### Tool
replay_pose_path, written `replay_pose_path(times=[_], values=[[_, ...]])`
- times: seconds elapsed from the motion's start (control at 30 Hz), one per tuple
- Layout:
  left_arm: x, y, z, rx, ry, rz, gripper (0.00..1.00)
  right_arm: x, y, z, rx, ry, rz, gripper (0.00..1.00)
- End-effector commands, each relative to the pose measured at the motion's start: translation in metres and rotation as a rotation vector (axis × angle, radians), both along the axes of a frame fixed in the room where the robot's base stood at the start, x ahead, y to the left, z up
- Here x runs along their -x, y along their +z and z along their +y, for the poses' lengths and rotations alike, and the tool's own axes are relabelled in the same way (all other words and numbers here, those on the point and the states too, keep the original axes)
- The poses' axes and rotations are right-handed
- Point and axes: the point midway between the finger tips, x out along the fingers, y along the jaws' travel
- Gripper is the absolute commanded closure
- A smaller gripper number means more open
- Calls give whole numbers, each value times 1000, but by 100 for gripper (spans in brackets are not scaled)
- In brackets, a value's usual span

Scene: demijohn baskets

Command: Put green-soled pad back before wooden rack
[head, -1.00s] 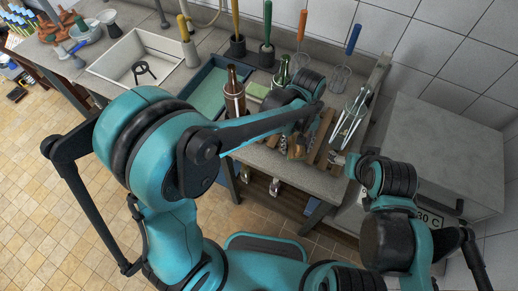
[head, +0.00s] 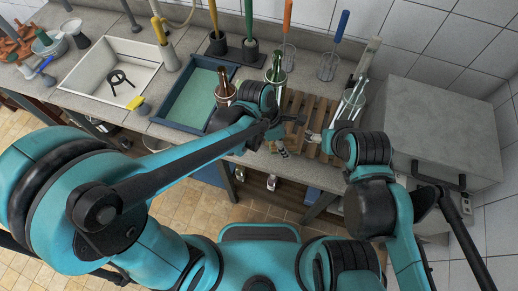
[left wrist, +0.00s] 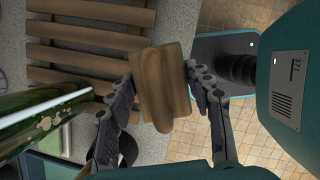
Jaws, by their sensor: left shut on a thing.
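A brown bottle (head: 225,90) and a green bottle (head: 276,70) stand left of and behind the rack. A blue-rimmed tray (head: 196,95) and a sink (head: 110,70) are further left. A grey box (head: 450,120) stands right.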

Motion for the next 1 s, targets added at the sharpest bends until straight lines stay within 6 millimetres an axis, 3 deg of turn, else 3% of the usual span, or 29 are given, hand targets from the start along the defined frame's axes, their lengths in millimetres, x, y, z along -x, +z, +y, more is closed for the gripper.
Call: replay_pose_path(times=[0.2,0.33,0.53,0.77,1.0], values=[[-18,-33,49,-1,5,1,84,0,-15,0,0,0,0,28],[-23,-43,66,-1,1,-1,84,0,-18,0,0,0,0,28],[-25,-53,71,-1,-3,0,84,0,-22,0,0,0,0,28],[-25,-86,71,-1,-3,0,84,0,-35,0,0,0,0,28],[-25,-85,71,-1,-3,0,84,0,-33,0,0,0,0,28]])
